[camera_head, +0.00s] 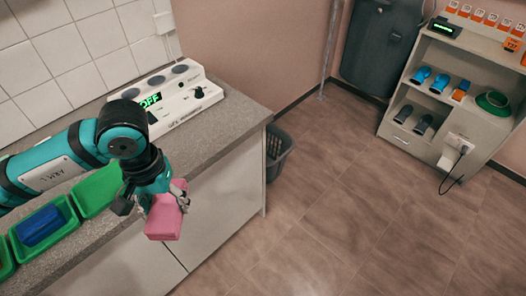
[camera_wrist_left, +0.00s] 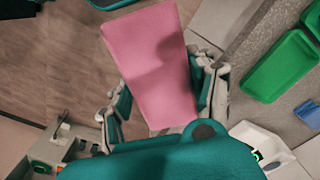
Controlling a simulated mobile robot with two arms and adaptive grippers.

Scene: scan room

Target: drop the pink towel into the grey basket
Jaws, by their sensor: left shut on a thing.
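The pink towel (camera_head: 165,217) is a folded block held in my left gripper (camera_head: 163,200), in front of the counter's front edge. In the left wrist view the towel (camera_wrist_left: 155,65) lies between the two fingers of my left gripper (camera_wrist_left: 160,90), which are shut on it. The grey basket (camera_head: 277,150) stands on the floor beyond the right end of the counter, partly hidden by it. The towel is apart from the basket, to its left and nearer to me. My right gripper is not in view.
The counter (camera_head: 240,108) carries a white device (camera_head: 170,105) with a green display, and green trays (camera_head: 45,228), one with a blue item. A dark bin (camera_head: 382,45) and a shelf unit (camera_head: 455,85) stand at the back right. The middle floor is clear.

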